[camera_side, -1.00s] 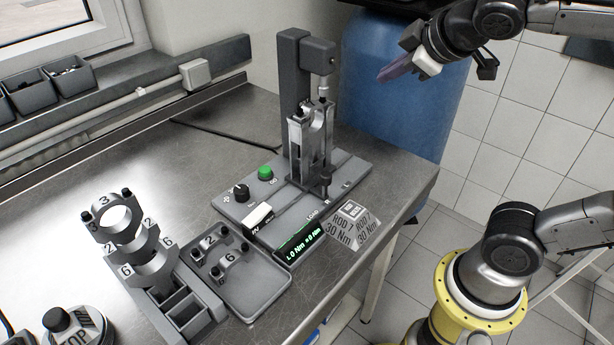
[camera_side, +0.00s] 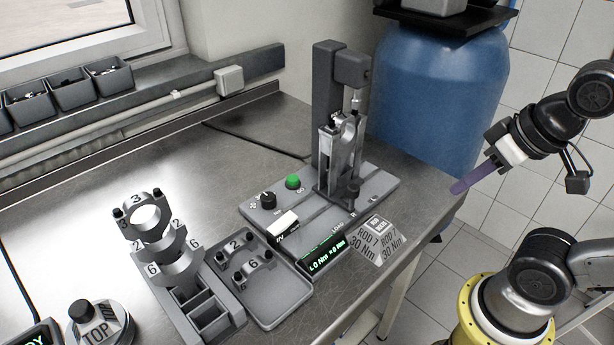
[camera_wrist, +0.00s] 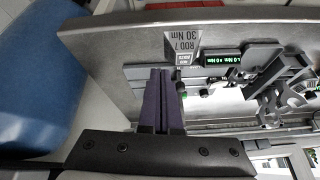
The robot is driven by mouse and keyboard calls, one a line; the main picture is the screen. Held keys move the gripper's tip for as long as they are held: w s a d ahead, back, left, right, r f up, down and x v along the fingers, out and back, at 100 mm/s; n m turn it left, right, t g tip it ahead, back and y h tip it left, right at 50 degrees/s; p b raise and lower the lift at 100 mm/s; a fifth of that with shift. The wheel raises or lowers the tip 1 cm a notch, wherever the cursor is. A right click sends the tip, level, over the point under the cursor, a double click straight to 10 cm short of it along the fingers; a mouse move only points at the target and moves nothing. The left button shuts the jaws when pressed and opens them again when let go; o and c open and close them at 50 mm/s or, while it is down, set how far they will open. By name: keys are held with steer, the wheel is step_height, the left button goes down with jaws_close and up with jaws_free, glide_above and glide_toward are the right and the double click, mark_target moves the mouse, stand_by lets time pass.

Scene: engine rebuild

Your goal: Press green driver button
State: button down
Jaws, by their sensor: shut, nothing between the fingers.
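The green button (camera_side: 293,182) sits on the grey base of the driver station (camera_side: 385,184), left of the upright press column, beside a black knob (camera_side: 268,200). My gripper (camera_side: 456,188) is off to the right of the bench in the side view, apart from the station and pointing left and down. Its purple fingers are together and empty. In the wrist view the shut fingers (camera_wrist: 160,72) reach over the station's end. A small green spot (camera_wrist: 183,94) shows right beside them there; I cannot tell surely that it is the button.
The press column (camera_side: 327,110) with a clamped rod stands between my gripper and the button. A torque display (camera_side: 322,252) and a ROD 7 sign (camera_side: 376,236) are at the front. A tray (camera_side: 290,305) and cap rack (camera_side: 215,318) stand left. A blue barrel (camera_side: 425,100) is behind.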

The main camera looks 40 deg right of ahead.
mark_target(325, 69)
steer(key=w+r+m+g+h, duration=0.2)
steer(key=w+r+m, duration=1.2)
steer(key=w, duration=0.2)
steer(key=w+a+f+m+g, duration=0.25)
steer(key=w+a, duration=0.25)
steer(key=w, duration=0.6)
steer(key=w+a+f+h, duration=0.1)
steer(key=w+a+f, duration=0.5)
steer(key=f, duration=0.3)
steer(key=shift+g, duration=0.45)
steer(key=shift+f, duration=0.1)
